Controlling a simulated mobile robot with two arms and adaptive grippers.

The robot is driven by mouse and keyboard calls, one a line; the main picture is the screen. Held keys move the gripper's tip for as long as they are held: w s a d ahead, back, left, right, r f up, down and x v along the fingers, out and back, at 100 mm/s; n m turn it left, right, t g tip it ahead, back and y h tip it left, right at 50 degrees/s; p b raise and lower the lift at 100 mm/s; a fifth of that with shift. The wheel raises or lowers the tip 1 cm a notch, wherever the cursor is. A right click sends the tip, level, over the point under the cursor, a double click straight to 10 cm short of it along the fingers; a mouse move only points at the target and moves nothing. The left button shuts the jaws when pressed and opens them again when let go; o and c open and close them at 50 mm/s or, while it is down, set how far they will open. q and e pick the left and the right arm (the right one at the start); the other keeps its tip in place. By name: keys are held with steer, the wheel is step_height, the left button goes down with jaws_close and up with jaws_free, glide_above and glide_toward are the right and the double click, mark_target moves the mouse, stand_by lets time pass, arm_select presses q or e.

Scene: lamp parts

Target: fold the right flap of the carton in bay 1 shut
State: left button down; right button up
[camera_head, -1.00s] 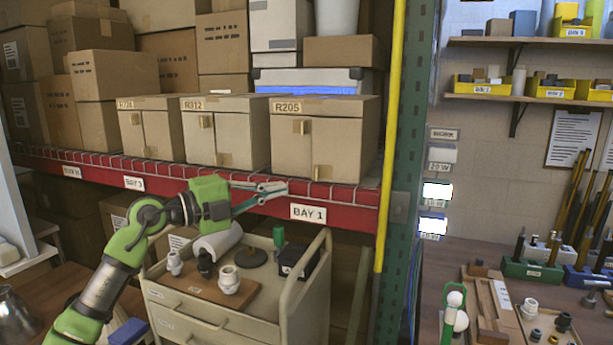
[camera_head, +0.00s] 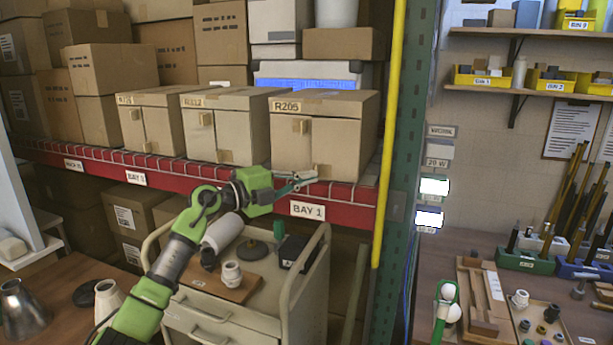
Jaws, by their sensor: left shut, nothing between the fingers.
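The bay 1 carton (camera_head: 340,140), marked R205, sits on the shelf above the BAY 1 label (camera_head: 307,209). A vertical seam splits its front into a left flap (camera_head: 289,145) and a right flap (camera_head: 338,152). The right flap looks nearly flush with the front; I cannot tell whether it stands slightly ajar. A small tan tab (camera_head: 300,126) sits near the top of the seam. My left gripper (camera_head: 309,178) is shut and empty at the carton's lower front, by the shelf edge. Contact is unclear. My right gripper is out of view.
Two similar cartons, R312 (camera_head: 236,130) and another (camera_head: 158,126), stand to the left. A yellow post (camera_head: 390,130) and a green upright (camera_head: 412,150) stand to the right. A cart (camera_head: 250,323) with lamp parts stands below the shelf.

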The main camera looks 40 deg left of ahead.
arm_select(q)
steer(key=shift+w+a+p, duration=0.55)
steer(key=shift+w+a, duration=0.5)
